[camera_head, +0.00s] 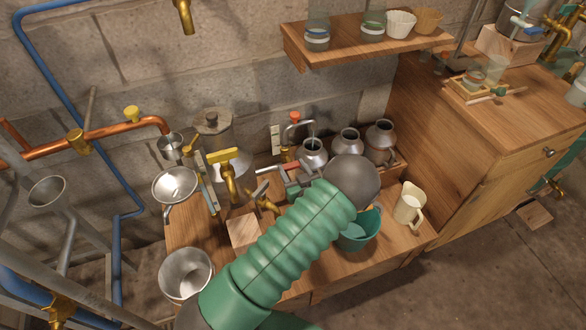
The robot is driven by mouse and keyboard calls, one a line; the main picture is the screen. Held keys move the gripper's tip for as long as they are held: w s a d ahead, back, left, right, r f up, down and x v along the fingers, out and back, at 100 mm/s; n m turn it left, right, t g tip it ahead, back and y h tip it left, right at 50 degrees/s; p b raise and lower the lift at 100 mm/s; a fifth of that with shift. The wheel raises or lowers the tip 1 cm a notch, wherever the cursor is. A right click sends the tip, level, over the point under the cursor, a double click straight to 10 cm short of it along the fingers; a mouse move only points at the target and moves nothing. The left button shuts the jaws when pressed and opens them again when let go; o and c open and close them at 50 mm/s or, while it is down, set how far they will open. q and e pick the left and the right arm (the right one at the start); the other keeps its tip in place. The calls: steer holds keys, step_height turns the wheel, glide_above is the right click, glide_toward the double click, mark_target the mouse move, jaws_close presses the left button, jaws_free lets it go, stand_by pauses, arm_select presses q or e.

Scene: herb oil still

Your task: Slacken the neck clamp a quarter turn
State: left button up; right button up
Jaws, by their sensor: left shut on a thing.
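My left arm comes in from the bottom, and its grey gripper (283,180) reaches left above the wooden bench, beyond the dark round wrist. It is shut on a small greyish lever (261,190) by a brass fitting (267,205); the wrist and the small scale hide the exact contact. A brass tap with a yellow crossbar handle (222,155) stands just left of the gripper. I cannot tell for sure which fitting is the neck clamp. My right gripper is not in view.
A metal funnel (175,184) and a steel pot (186,273) stand left. Metal jugs (380,139) stand behind the wrist. A green bucket (358,235) and a cream mug (409,207) stand right of my arm. A wooden shelf (350,47) hangs above.

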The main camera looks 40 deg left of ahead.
arm_select(q)
steer(key=n+t+b, duration=0.1)
steer(key=n, duration=0.1)
steer(key=shift+n, duration=0.4)
steer(key=n+b, duration=0.3)
steer(key=shift+t+h, duration=0.3)
steer(key=shift+t, duration=0.1)
steer(key=shift+f, duration=0.1)
